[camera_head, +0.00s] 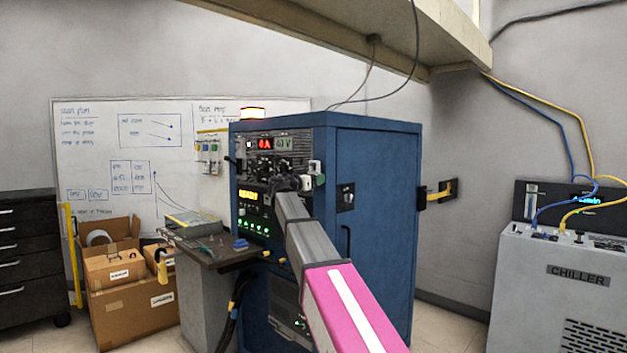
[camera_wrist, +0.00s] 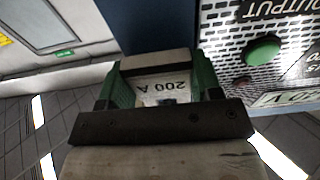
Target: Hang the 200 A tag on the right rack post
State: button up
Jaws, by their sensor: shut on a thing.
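The 200 A tag (camera_wrist: 168,86) is a pale plate with dark lettering, upside down in the wrist view. My gripper (camera_wrist: 162,88) is shut on it, with a green fingertip on each side. In the head view my gripper (camera_head: 308,180) is at the front right edge of the blue rack (camera_head: 372,200), where small white and green parts show. The tag's lettering cannot be read there. The rack's right post (camera_wrist: 152,25) shows as a dark blue strip just beyond the tag in the wrist view. I cannot tell whether tag and post touch.
The rack panel with a green button (camera_wrist: 263,50) is close beside my gripper. A side table (camera_head: 205,255) stands left of the rack, with cardboard boxes (camera_head: 130,305) beyond it. Several small tags (camera_head: 208,153) hang by the whiteboard (camera_head: 85,150). A chiller (camera_head: 560,285) stands at the right.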

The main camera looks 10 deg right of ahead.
jog(key=o, duration=0.9)
jog(key=shift+o, duration=0.2)
jog(key=shift+a, duration=0.1)
jog(key=r+v, duration=0.1)
jog(key=v, duration=0.7)
jog(key=shift+s+a, duration=0.3)
jog(key=shift+s, duration=0.05)
dwell(0.4)
jog(key=shift+f, duration=0.1)
